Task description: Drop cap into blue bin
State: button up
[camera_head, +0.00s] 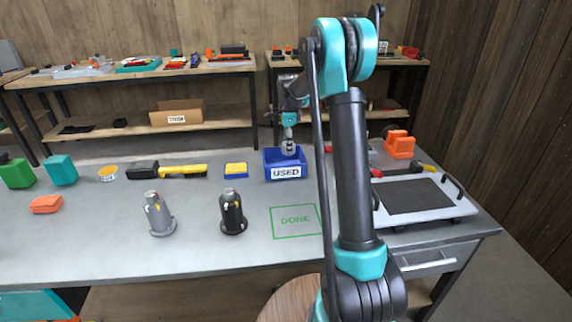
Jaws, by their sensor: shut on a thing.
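The blue bin (271,171) stands on the grey bench, with a white label reading "USED" on its front. My gripper (288,146) is over the bin, pointing down, close to its opening. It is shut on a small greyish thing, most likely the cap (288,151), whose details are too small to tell. The bin's front wall hides its floor, so I cannot tell what lies inside.
A grey canister (158,215) and a black canister (232,213) stand upright on the bench (115,240). A green "DONE" outline (295,221) lies empty. A blue-and-yellow block (236,170) is left of the bin. A white tray (425,208) is at the right.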

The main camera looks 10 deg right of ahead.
jog(key=shift+f, duration=1.55)
jog(key=o, duration=1.1)
notch_tip(320, 180, up, 12)
jog(key=shift+r, duration=0.1)
jog(key=s+d+f+n+t, duration=0.1)
jog(key=s+f+n, duration=0.3)
jog(key=s, duration=0.9)
jog(key=s+d+f+n+t, duration=0.1)
jog(key=s+f+n, duration=0.4)
jog(key=s, duration=0.8)
jog(key=s+d+f+n+t, duration=0.2)
jog(key=s+f+n, duration=0.3)
jog(key=s+n, duration=0.4)
jog(key=shift+s+f, duration=0.1)
jog(key=shift+s, duration=1.95)
